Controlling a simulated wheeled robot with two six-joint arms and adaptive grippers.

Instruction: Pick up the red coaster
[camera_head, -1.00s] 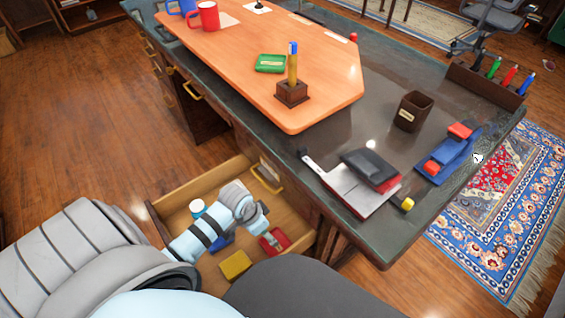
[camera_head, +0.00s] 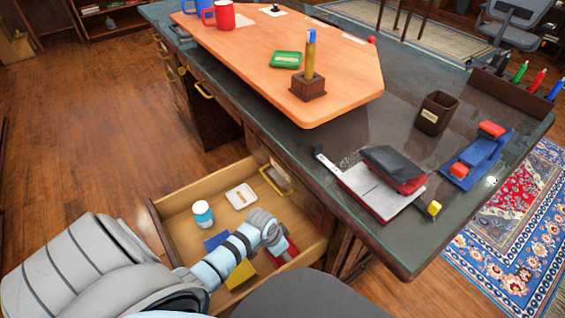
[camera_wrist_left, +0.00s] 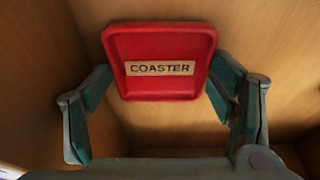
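The red coaster (camera_head: 291,254) lies in the open drawer, partly covered by my left gripper (camera_head: 277,243) in the head view. In the left wrist view the square red coaster (camera_wrist_left: 160,40), labelled COASTER, faces the camera. My left gripper (camera_wrist_left: 160,85) is open, with one finger at each side edge of the coaster. The fingertips are very close to its edges; I cannot tell whether they touch. My right gripper is not in view.
The drawer (camera_head: 176,196) also holds a white-and-blue bottle (camera_head: 203,214), a white coaster (camera_head: 240,196), a blue item (camera_head: 217,240) and a yellow item (camera_head: 242,273). The desk (camera_head: 350,225) overhangs the drawer's right side. A green coaster (camera_head: 286,59) lies on the desk's wooden top.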

